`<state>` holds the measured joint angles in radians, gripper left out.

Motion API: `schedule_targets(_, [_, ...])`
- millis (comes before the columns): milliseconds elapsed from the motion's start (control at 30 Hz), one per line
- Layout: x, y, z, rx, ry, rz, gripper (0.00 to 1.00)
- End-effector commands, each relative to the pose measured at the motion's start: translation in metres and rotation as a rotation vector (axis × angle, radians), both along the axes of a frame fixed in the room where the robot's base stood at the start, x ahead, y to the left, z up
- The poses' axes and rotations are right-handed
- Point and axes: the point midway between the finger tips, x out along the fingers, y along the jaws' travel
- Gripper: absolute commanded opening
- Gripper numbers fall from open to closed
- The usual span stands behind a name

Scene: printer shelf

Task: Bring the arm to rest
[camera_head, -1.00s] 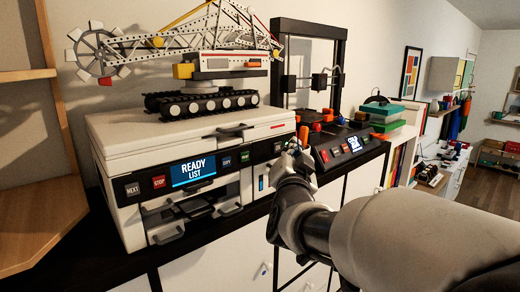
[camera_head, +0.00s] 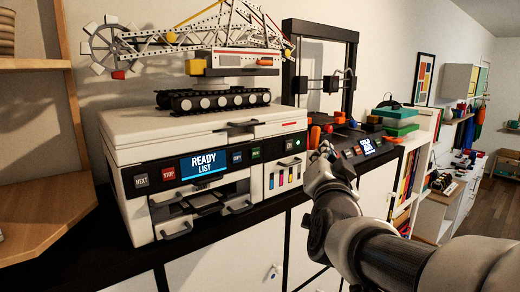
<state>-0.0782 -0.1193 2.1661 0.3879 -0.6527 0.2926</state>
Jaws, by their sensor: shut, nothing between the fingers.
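My arm reaches in from the lower right in the head view. My gripper (camera_head: 322,156) is shut and empty, at the right end of the white printer (camera_head: 205,130) and in front of the dark 3D printer base. I see no contact between the gripper and either machine, though the fingertips are small and partly dark. The white printer's screen (camera_head: 205,165) reads "READY LIST". Ink slots with coloured marks (camera_head: 283,180) show at its right front.
A toy excavator model (camera_head: 215,90) stands on the white printer. The black 3D printer frame (camera_head: 318,70) rises behind my gripper. Green boxes (camera_head: 396,118) sit to the right. A wooden shelf (camera_head: 40,190) stands at the left. Free floor shows at the far right.

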Motion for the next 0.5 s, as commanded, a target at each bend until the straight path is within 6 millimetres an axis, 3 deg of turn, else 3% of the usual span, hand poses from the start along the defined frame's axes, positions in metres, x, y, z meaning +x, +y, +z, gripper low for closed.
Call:
schedule_targets(133, [-0.016, 0.010, -0.039, -0.044, 0.114, 0.053, 0.00])
schedule_targets(233, [-0.044, 0.022, -0.093, -0.111, 0.279, 0.126, 0.00])
schedule_targets(367, [-0.100, 0.035, -0.178, -0.220, 0.532, 0.229, 0.00])
schedule_targets(500, [-0.170, 0.036, -0.259, -0.329, 0.787, 0.318, 0.00])
